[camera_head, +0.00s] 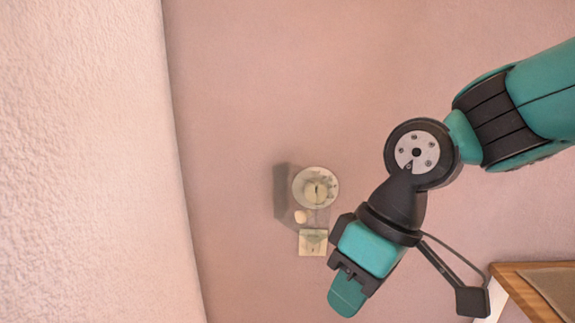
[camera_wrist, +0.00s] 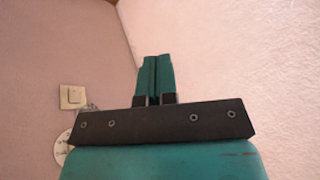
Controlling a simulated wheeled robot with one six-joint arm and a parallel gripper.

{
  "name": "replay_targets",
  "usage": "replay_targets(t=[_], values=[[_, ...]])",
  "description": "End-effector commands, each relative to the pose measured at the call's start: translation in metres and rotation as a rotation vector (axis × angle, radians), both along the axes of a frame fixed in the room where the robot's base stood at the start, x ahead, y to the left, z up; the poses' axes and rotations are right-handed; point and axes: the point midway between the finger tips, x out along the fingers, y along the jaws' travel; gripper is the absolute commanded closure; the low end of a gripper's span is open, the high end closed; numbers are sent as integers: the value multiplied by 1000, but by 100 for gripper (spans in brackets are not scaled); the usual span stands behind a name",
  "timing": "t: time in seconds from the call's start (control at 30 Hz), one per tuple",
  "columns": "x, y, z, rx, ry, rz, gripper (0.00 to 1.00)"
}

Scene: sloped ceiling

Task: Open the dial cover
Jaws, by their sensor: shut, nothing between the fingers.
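The round, pale dial (camera_head: 328,178) with a central knob is on the pink wall in the head view. A greyish, see-through cover (camera_head: 283,185) shows at its left and seems to lie over it; whether it is open is hard to tell. A small cream knob (camera_head: 301,216) sits below the dial. In the wrist view the dial (camera_wrist: 62,147) is partly hidden behind my gripper's body. My gripper (camera_head: 346,296) is shut and empty, below and right of the dial, apart from it. Its closed fingers (camera_wrist: 157,66) point away from the dial in the wrist view.
A square, pale wall switch (camera_head: 312,249) is just below the dial, close to my gripper; it also shows in the wrist view (camera_wrist: 72,97). A rough, pale wall surface (camera_head: 90,160) fills the left. A wood-edged piece of furniture (camera_head: 535,290) stands at lower right.

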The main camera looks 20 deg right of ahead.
Motion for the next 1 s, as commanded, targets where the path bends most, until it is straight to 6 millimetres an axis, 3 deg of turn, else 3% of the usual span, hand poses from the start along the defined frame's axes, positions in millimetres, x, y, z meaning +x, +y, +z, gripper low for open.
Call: replay_targets(t=[0.03,0.2,0.3,0.43,0.6,0.7,1.0], values=[[24,-2,34,15,5,-10,100],[113,-21,90,93,-17,-19,100],[160,-42,108,139,-37,-30,100],[204,-73,118,188,-68,-44,100],[233,-102,118,226,-97,-58,100],[239,-107,114,236,-105,-60,100],[245,-83,79,236,-103,-59,100]])
